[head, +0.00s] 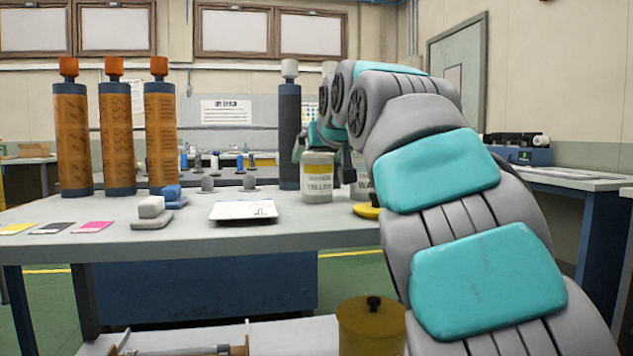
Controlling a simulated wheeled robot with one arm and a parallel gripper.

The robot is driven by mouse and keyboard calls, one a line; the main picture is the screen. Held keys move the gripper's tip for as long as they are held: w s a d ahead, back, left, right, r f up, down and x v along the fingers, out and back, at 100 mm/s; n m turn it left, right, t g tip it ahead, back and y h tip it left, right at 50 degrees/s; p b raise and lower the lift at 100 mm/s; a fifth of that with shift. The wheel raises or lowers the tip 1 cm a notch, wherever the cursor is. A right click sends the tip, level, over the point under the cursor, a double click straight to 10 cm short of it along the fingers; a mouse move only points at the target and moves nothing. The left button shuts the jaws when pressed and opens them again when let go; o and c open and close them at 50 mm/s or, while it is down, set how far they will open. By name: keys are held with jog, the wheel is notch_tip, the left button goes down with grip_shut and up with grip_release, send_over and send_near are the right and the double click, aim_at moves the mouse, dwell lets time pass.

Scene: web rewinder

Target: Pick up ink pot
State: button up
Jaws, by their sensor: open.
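An ink pot (317,180), a pale jar with a yellow band and a printed label, stands upright on the grey table. A second labelled pot (361,183) stands just right of it, mostly hidden behind my arm. My gripper (314,147) is at the far end of my arm, close to the top of the yellow-banded pot. It is open, with a finger visible on the left side. Whether it touches the pot, and where the other finger is, I cannot tell.
Three brown rollers (115,140) and one dark roller (289,137) stand upright on the table (250,238). A white printed card (242,210), stacked blocks (151,212), colour swatches (92,227) and a yellow disc (366,210) lie nearer. A brown lidded pot (371,328) stands below in front.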

jog(key=shift+x, duration=3.15)
jog(key=shift+w+r, duration=0.1)
jog(key=c, duration=1.5)
jog(key=shift+c, duration=0.2)
jog(key=shift+r+p, duration=0.1)
jog(key=shift+p, duration=0.2)
